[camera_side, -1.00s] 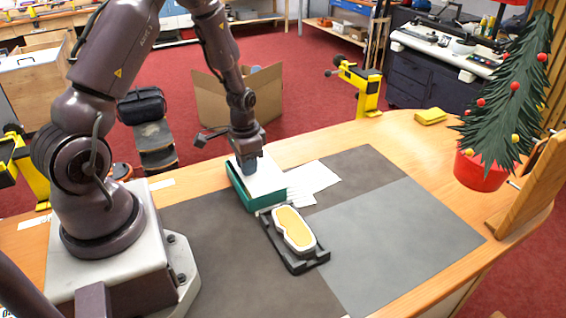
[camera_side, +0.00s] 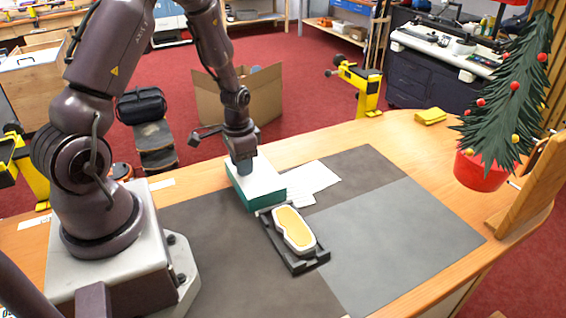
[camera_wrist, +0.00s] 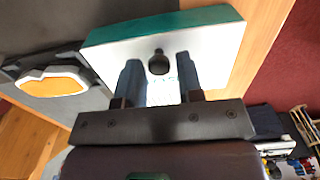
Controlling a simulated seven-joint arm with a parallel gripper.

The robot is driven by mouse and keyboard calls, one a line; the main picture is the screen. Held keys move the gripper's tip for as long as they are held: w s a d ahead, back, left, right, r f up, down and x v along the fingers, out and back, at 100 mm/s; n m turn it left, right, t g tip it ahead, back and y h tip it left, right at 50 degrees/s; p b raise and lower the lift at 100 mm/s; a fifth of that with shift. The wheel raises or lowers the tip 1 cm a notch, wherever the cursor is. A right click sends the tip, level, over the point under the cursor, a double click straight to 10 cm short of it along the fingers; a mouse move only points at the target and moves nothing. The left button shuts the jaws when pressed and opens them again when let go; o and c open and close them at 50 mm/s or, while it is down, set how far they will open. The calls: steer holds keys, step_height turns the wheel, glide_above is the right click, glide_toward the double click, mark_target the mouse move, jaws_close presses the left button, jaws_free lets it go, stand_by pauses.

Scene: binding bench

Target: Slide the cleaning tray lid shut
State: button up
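The cleaning tray (camera_side: 262,200) is a green box on the dark mat, left of the mat's middle. Its white lid (camera_side: 266,183) lies over the top and appears to cover it in the side view. In the wrist view the lid (camera_wrist: 215,58) is white with a dark round knob (camera_wrist: 158,62), and the green tray wall (camera_wrist: 165,25) shows beyond its edge. My gripper (camera_side: 243,168) is low over the lid's far left part. In the wrist view my gripper (camera_wrist: 159,65) has its fingers apart, one on each side of the knob, with gaps showing.
A black holder (camera_side: 297,262) with a white and yellow piece (camera_side: 294,229) lies just in front of the tray. White sheets (camera_side: 312,180) lie to its right. A grey mat area (camera_side: 400,225) at the right is clear. A small tree in a red pot (camera_side: 482,171) stands far right.

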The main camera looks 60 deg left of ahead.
step_height(320, 180, up, 9)
steer(key=shift+r, duration=0.2)
stand_by(0.7)
stand_by(1.2)
steer(key=s+d+r+t, duration=0.2)
steer(key=s+d+r, duration=0.2)
steer(key=d+r, duration=0.4)
steer(key=s+d+r+t, duration=0.3)
steer(key=s+d+r, duration=0.2)
steer(key=d+r, duration=0.3)
step_height(320, 180, up, 3)
steer(key=shift+d+f, duration=0.15)
steer(key=shift+d, duration=0.15)
